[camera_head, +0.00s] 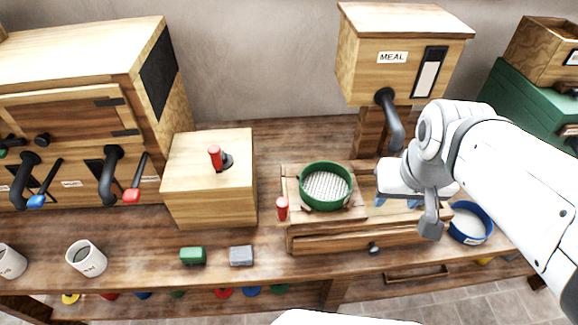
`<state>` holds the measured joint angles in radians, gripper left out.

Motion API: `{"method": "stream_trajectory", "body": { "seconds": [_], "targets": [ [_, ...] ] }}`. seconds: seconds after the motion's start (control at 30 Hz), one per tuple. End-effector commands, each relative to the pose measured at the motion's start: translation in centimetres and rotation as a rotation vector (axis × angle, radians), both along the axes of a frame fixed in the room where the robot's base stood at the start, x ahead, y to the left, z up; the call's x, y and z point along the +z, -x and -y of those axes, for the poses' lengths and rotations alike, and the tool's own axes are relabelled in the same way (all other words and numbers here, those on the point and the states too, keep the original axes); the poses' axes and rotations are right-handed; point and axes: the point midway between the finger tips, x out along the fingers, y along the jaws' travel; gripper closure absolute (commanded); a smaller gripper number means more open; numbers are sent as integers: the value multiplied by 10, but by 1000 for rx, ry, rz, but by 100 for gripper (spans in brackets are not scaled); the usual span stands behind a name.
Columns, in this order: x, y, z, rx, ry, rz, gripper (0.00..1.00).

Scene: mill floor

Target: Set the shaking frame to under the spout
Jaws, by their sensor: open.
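The shaking frame (292,183) is a light wooden carrier at the left part of a low wooden base. A round green sieve (326,205) with a pale mesh sits in it. An upright red handle (282,209) stands at its front left. The dark curved spout (391,118) comes down from the wooden box marked MEAL (392,57); its mouth is to the right of the sieve. My gripper (398,203) is open and empty, with blue fingertips, right of the sieve. My gripper and arm hide the right part of the base.
A wooden block with a red-topped lever (215,158) stands left of the frame. Green (193,256) and grey (241,256) blocks and a white mug (86,258) are near the front edge. A blue ring (470,224) lies at right. A drawer (345,243) is below the sieve.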

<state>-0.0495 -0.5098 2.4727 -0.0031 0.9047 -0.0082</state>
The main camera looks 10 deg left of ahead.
Motion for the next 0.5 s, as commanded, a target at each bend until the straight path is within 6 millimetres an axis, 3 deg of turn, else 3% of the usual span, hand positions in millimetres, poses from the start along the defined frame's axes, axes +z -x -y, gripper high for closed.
{"method": "stream_trajectory", "body": {
  "seconds": [0.17,0.3,0.5],
  "targets": [
    [-25,-37,-50,185,15,-85,55],
    [-53,-61,-110,363,41,-158,55],
    [-91,-71,-184,555,80,-231,55]
  ]
}}
